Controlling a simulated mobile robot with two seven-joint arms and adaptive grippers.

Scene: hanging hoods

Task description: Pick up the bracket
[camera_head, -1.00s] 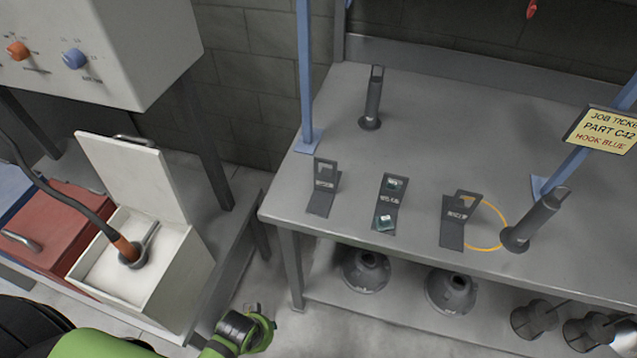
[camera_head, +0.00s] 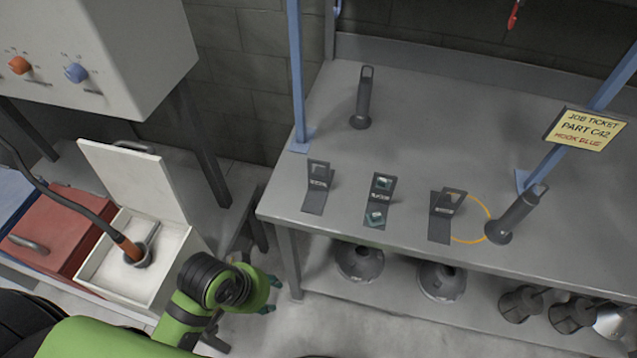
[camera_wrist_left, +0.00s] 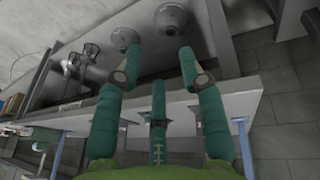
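Three dark L-shaped brackets stand in a row near the front edge of the grey table: a left bracket (camera_head: 317,188), a middle bracket (camera_head: 380,199) with teal pieces on it, and a right bracket (camera_head: 441,220) beside a yellow ring. Which one is meant is not shown. My left gripper (camera_head: 271,295) is in front of the table's left corner, below and apart from the brackets. In the left wrist view its green fingers (camera_wrist_left: 160,60) are spread with nothing held between them. My right gripper is in neither view.
The table (camera_head: 430,130) has a blue post (camera_head: 298,80) at its left and a job ticket (camera_head: 585,130) at right. Dark handled cylinders stand at its back (camera_head: 362,100) and right front (camera_head: 517,215). Hoods (camera_head: 359,262) sit on the lower shelf. An open white box (camera_head: 165,262) is at left.

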